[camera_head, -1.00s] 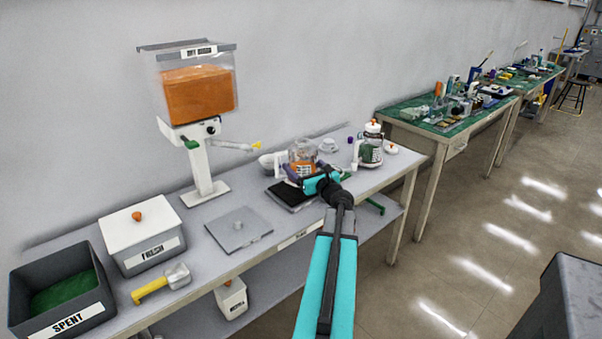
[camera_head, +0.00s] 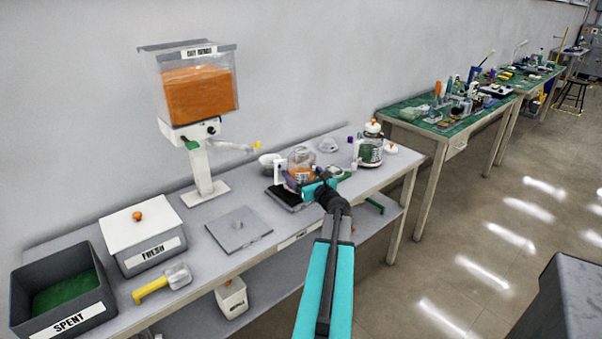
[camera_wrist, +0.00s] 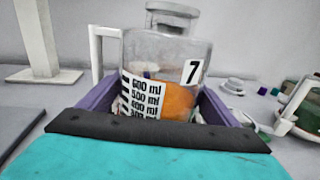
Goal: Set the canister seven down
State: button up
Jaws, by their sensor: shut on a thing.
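Canister seven (camera_wrist: 165,70) is a clear jar with a white side handle, a black 7 on a white label, a millilitre scale and orange contents. It also shows in the head view (camera_head: 301,160) near the dark pad (camera_head: 284,197) on the bench. My gripper (camera_head: 307,184) is shut on the canister, with its purple fingers (camera_wrist: 208,105) on either side of it. The canister looks close to upright, slightly tilted in the wrist view. Its base is hidden behind my gripper, so I cannot tell whether it touches the pad.
Another canister with green contents (camera_head: 370,146) stands to the right, with small lids beside it. A hopper with orange granules (camera_head: 198,92), a grey plate (camera_head: 238,230), a FRESH bin (camera_head: 150,253), a SPENT bin (camera_head: 70,325) and a yellow-handled scoop (camera_head: 162,284) occupy the left bench.

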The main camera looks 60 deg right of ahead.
jog(key=shift+f, duration=0.1)
jog(key=o, duration=1.4)
jog(key=shift+c, duration=0.2)
jog(key=shift+s, duration=0.1)
jog(key=b+v, duration=0.2)
jog(key=v, duration=1)
